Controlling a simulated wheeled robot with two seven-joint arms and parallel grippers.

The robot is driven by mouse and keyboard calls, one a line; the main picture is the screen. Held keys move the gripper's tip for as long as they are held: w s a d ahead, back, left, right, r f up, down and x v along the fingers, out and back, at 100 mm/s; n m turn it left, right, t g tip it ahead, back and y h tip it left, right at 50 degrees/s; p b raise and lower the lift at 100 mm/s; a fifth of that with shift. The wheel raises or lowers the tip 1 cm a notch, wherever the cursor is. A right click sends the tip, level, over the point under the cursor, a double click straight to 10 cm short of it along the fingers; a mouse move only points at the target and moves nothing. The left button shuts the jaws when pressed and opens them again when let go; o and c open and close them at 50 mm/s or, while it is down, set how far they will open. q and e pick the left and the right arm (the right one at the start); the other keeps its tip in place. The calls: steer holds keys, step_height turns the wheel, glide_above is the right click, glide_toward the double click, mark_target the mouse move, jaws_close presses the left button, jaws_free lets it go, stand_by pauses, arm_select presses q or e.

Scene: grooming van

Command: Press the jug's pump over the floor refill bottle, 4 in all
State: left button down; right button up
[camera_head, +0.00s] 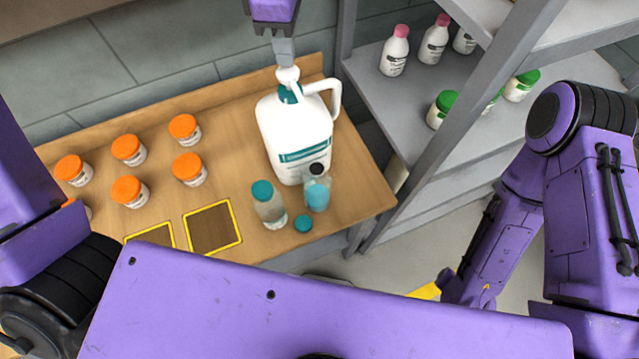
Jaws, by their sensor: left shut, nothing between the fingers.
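The white jug (293,132) with a teal collar and label band stands near the back right of the wooden counter. Its white pump head (288,76) is on top. My left gripper (286,58) comes down from the top edge, fingers together, right at the pump head; whether it touches is unclear. In front of the jug stands a clear bottle with blue liquid (317,194), a dark round part at its top. A teal cap (303,224) lies beside it. A second clear bottle (269,209) wears a teal cap. My right gripper is out of view.
Several orange-lidded jars (187,169) stand on the counter's left. Two yellow-edged dark squares (212,228) are in front of them. A grey shelf rack (380,90) with pink-capped bottles (395,52) and green-lidded jars (441,108) stands to the right.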

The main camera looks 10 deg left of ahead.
mark_target(287, 70)
arm_select(q)
steer(key=shift+f, duration=0.15)
steer(key=shift+f+b, duration=0.75)
steer(key=shift+f, duration=0.8)
step_height(287, 70, up, 2)
steer(key=p, duration=0.2)
steer(key=shift+p, duration=0.3)
steer(key=shift+r+p, duration=0.3)
steer(key=shift+r, duration=0.35)
step_height(287, 70, up, 6)
